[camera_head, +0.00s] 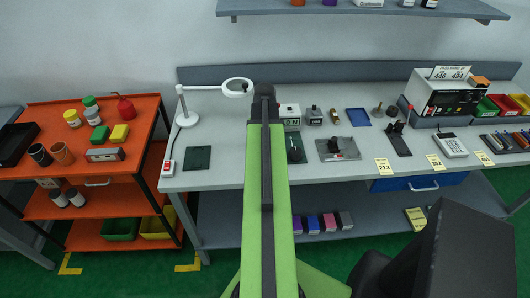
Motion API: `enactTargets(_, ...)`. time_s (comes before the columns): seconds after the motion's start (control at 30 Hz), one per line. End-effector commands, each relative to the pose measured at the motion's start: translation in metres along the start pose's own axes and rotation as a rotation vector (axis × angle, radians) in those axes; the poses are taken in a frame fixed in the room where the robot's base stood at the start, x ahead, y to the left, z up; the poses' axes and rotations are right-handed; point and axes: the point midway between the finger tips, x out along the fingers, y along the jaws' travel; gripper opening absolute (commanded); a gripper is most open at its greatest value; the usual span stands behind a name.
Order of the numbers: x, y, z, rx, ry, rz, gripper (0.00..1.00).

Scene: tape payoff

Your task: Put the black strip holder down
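My green arm reaches up the middle of the picture and ends in a dark joint over the bench. My gripper does not show; the arm hides what lies behind it. I cannot tell whether it holds anything. A black upright device on a dark base (397,140) stands on the grey bench (235,168), right of centre. A small dark piece (335,147) sits on a grey metal plate (325,154). A dark flat item (295,149) shows partly beside my arm. I cannot tell which of these, if any, is the black strip holder.
A magnifier lamp (186,108) and a dark green mat (197,158) are on the left of the bench. An orange cart (75,183) with jars stands further left. A calculator-like device (450,145) and parts bins (487,107) are at right. A shelf (390,9) hangs above.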

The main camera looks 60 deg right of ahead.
Motion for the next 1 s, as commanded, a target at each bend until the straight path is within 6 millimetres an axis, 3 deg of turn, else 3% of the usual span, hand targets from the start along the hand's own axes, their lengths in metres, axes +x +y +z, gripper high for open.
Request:
enactTargets(0.03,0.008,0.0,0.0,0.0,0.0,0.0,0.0)
enactTargets(0.37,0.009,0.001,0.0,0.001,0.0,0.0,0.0)
enactTargets(0.4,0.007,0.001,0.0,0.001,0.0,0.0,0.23)
enactTargets(0.53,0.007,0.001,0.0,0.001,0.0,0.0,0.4)
enactTargets(0.87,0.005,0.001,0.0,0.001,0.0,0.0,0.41)
enactTargets(1.0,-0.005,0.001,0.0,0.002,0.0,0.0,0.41)
